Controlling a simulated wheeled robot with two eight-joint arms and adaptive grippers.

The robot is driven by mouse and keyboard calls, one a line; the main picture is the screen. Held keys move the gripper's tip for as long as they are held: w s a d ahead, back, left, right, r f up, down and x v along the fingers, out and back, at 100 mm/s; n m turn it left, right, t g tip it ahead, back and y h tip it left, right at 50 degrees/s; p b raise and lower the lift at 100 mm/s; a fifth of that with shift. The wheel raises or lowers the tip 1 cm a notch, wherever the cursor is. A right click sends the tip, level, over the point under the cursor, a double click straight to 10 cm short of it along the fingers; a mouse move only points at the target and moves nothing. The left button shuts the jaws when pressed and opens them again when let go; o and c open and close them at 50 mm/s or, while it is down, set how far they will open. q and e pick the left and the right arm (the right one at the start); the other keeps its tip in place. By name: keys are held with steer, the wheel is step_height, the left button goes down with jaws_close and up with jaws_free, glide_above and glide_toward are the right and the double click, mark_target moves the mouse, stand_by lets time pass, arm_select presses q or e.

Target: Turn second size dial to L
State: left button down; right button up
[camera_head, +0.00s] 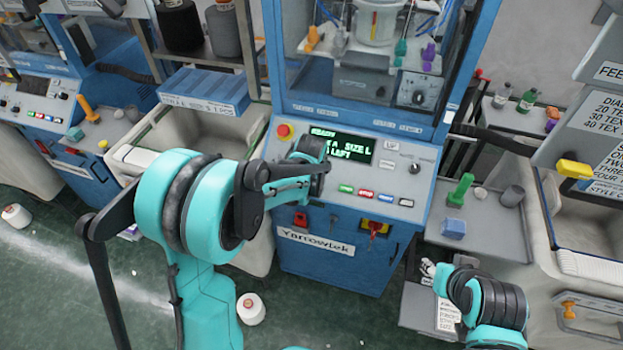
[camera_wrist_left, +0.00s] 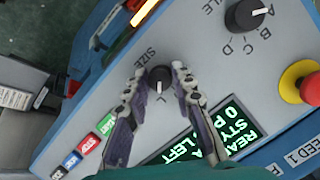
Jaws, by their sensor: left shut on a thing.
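In the left wrist view the black size dial (camera_wrist_left: 160,80) stands on the pale panel next to the printed word SIZE. The two fingers of my left gripper (camera_wrist_left: 160,88) close on it from both sides. A white mark shows on the dial, pointing towards the fingers' base, near a letter that I cannot read surely. In the head view my left gripper (camera_head: 318,168) is at the panel left of the green display (camera_head: 343,146), and my arm hides the dial. The display reads READY and SIZE L. My right gripper (camera_head: 430,268) is low at right, its jaws unclear.
The style dial (camera_wrist_left: 246,14) and the red-yellow stop button (camera_wrist_left: 308,85) are near my left gripper. Green, red and blue buttons (camera_head: 365,193) line the panel's front. A side shelf (camera_head: 485,235) holds a green peg and a blue block.

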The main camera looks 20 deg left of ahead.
arm_select(q)
steer(key=c, duration=1.3)
jaws_free()
steer(key=shift+o, duration=0.2)
steer(key=v, duration=1.2)
steer(key=shift+s, duration=0.15)
steer(key=s+a+f+n+t+h+b, duration=0.1)
steer(key=s+n, duration=0.5)
steer(key=s, duration=1.4)
step_height(320, 180, down, 2)
steer(key=shift+s+a+f+n+t+b, duration=0.1)
steer(key=shift+s+a+n+t+b, duration=0.25)
steer(key=shift+t+b, duration=0.55)
